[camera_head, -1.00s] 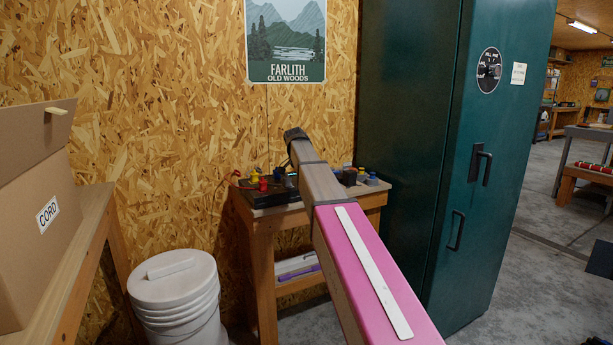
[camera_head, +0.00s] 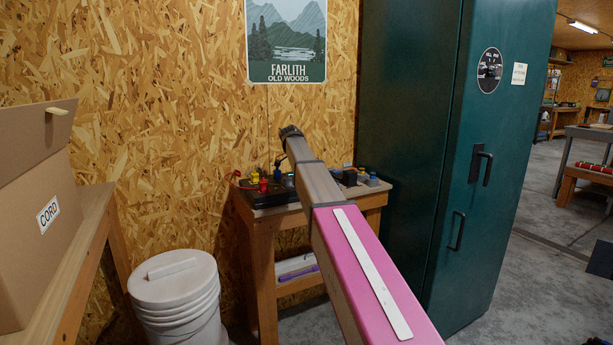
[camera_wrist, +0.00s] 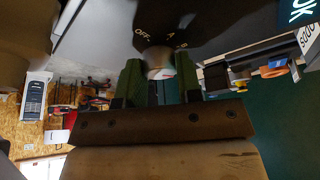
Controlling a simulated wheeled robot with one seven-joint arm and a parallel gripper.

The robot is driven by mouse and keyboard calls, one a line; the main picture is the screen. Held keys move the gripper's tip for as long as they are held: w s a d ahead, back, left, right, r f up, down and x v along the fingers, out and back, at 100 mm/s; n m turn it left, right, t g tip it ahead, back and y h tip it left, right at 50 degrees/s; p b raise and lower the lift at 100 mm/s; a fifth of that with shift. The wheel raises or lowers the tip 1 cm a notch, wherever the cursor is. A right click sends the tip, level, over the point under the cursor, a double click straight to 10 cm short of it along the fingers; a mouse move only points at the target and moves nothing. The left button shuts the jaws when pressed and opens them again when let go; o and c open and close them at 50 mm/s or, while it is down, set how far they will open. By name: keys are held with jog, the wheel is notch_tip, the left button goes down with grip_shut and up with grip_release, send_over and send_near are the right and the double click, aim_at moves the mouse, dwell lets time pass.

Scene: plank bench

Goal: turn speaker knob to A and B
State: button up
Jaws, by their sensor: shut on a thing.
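The speaker knob (camera_wrist: 160,71) shows in the wrist view between the two green fingers of my gripper (camera_wrist: 160,84). My gripper is shut on it. The knob sits on a dark panel (camera_wrist: 205,22) with the pale marks OFF, A and B beside it. The fingers hide much of the knob, and I cannot tell which mark it points to. In the head view my arm reaches to the small wooden bench (camera_head: 258,223) by the wall. The arm hides the knob there.
A black box with red and yellow knobs (camera_head: 263,186) stands on the bench, left of my arm. A tall green cabinet (camera_head: 410,110) stands close on the right. A white bucket (camera_head: 176,290) and a CORD carton (camera_head: 35,215) are at the left.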

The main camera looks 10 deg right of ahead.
jog(key=shift+m, duration=0.6)
jog(key=shift+g, duration=0.3)
jog(key=o, duration=0.9)
jog(key=v, duration=1)
jog(key=shift+a+r, duration=0.1)
jog(key=shift+r, duration=0.3)
